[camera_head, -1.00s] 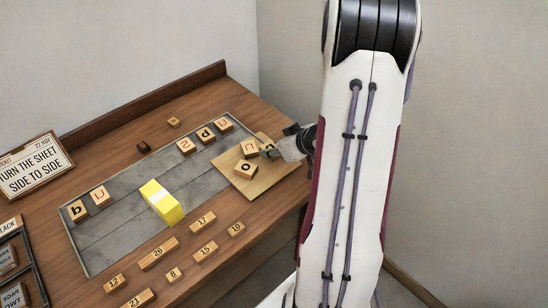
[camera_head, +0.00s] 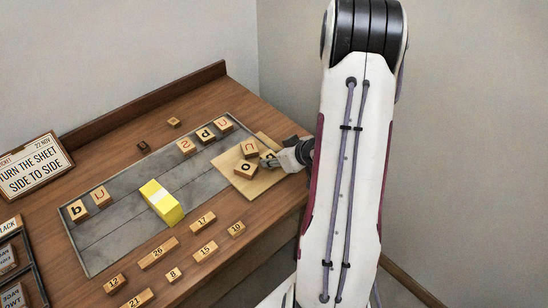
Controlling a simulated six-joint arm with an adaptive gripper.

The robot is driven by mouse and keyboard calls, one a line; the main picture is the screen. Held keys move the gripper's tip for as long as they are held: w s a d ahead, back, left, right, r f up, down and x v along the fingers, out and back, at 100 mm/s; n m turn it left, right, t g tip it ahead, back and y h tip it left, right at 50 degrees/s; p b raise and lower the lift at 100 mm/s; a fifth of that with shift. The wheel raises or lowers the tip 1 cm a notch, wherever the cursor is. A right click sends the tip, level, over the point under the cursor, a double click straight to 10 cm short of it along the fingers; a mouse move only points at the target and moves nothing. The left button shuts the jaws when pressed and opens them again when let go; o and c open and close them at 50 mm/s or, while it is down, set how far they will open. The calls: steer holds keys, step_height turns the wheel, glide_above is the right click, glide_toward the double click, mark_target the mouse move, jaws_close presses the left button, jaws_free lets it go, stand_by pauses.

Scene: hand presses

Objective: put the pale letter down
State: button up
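A pale wooden letter block (camera_head: 267,156) is at the fingertips of my gripper (camera_head: 272,161), over or on the right part of a square wooden board (camera_head: 262,185). The gripper partly covers it, so its letter is hard to read. I cannot tell whether the fingers are closed on it or whether it touches the board.
A grey tray (camera_head: 110,240) holds more letter blocks and a yellow block (camera_head: 161,202) with a white band. Several number blocks, one marked 17 (camera_head: 203,222), lie in front. A sign (camera_head: 36,167) stands at left. The board's front corner is bare.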

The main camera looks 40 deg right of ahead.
steer(key=o, duration=1)
steer(key=shift+o, duration=0.2)
steer(key=shift+r, duration=0.1)
steer(key=shift+s+r, duration=0.5)
steer(key=shift+r, duration=0.05)
steer(key=v, duration=1)
steer(key=shift+s, duration=0.15)
steer(key=shift+r, duration=0.1)
